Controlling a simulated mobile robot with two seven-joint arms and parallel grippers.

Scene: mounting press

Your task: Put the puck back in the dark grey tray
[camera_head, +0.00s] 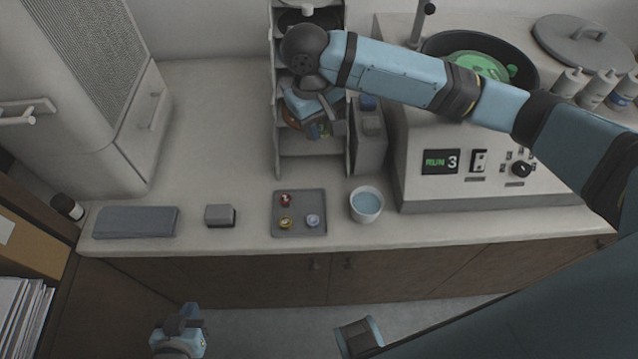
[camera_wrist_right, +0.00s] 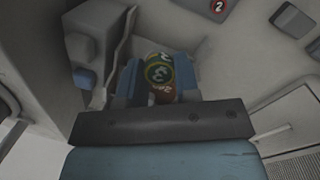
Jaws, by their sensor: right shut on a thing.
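The dark grey tray (camera_head: 318,195) lies on the counter with a red puck (camera_head: 285,199), a yellow puck (camera_head: 285,222) and a pale blue puck (camera_head: 312,220); its back right part is bare. My right gripper (camera_head: 318,127) is at the upright rack, above and behind the tray. In the wrist view it is shut on a puck (camera_wrist_right: 158,72) with a green and yellow face marked 3. A reddish-brown part (camera_wrist_right: 161,94) shows just below that face; I cannot tell whether it belongs to the puck. My left gripper (camera_head: 180,332) is low, in front of the counter; its jaws are unclear.
The rack (camera_head: 277,150) has side walls close around my right gripper. A white cup of blue liquid (camera_head: 366,204) stands right of the tray, beside the polishing machine (camera_head: 420,185).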

